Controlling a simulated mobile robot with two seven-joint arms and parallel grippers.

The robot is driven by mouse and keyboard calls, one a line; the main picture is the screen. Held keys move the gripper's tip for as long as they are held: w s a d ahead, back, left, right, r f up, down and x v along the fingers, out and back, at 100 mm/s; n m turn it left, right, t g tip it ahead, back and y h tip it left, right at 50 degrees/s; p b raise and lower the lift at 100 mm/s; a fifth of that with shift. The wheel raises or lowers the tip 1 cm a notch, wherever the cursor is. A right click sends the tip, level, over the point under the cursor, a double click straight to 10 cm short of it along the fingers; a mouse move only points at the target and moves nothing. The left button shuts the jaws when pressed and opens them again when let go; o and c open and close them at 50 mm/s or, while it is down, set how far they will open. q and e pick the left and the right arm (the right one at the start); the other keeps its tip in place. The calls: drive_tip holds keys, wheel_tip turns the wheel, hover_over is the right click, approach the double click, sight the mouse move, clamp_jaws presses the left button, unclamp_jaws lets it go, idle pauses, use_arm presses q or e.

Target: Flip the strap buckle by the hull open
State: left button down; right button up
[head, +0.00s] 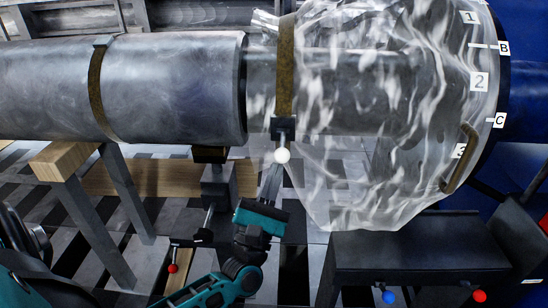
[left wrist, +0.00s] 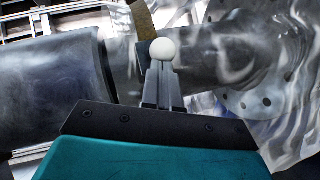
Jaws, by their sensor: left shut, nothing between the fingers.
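The strap buckle (head: 284,127) is a dark block on the brown strap (head: 286,65) that runs around the grey shaft by the plastic-wrapped hull end. A white ball knob (head: 282,156) hangs at the buckle's lower end. My left gripper (head: 274,172) reaches up from below with its shut fingertips at or just under the knob; I cannot tell if they touch. In the left wrist view the knob (left wrist: 163,49) sits right at the tips of the closed fingers (left wrist: 162,75), with the strap (left wrist: 142,20) behind. My right gripper is not in view.
Clear crumpled plastic (head: 365,150) hangs right of the strap. A second strap (head: 97,90) circles the thick cylinder at left. A dark bench (head: 400,245) with a blue knob (head: 389,297) and red knob (head: 480,296) stands at lower right. A wooden beam (head: 140,180) lies below the cylinder.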

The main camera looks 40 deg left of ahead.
use_arm(q)
drive_tip(key=r+g+p, duration=0.1)
drive_tip(key=r+n+p, duration=0.1)
drive_tip(key=shift+s+d+r+g, duration=0.15)
drive_tip(key=shift+s+r+g, duration=0.15)
drive_tip(key=shift+s+g, duration=0.1)
drive_tip(key=shift+y, duration=0.3)
drive_tip(key=shift+w+r+p, duration=0.1)
drive_tip(key=shift+r+p, duration=1.8)
drive_tip(key=shift+r, duration=0.85)
use_arm(e)
drive_tip(key=shift+h, duration=0.5)
drive_tip(key=shift+s+d+r, duration=0.25)
drive_tip(key=shift+d+r, duration=0.1)
drive_tip(key=shift+r, duration=0.25)
drive_tip(key=shift+s+d+r, duration=0.25)
drive_tip(key=shift+d+r, duration=0.15)
drive_tip(key=shift+r, duration=0.2)
drive_tip(key=shift+s+d+r, duration=0.25)
drive_tip(key=shift+d+r, duration=0.1)
drive_tip(key=shift+r, duration=0.25)
use_arm(q)
drive_tip(key=b+v, duration=0.3)
drive_tip(key=v, duration=1)
use_arm(e)
wheel_tip(320, 180, down, 3)
drive_tip(key=shift+a+r, duration=0.1)
use_arm(q)
drive_tip(key=shift+f, duration=0.1)
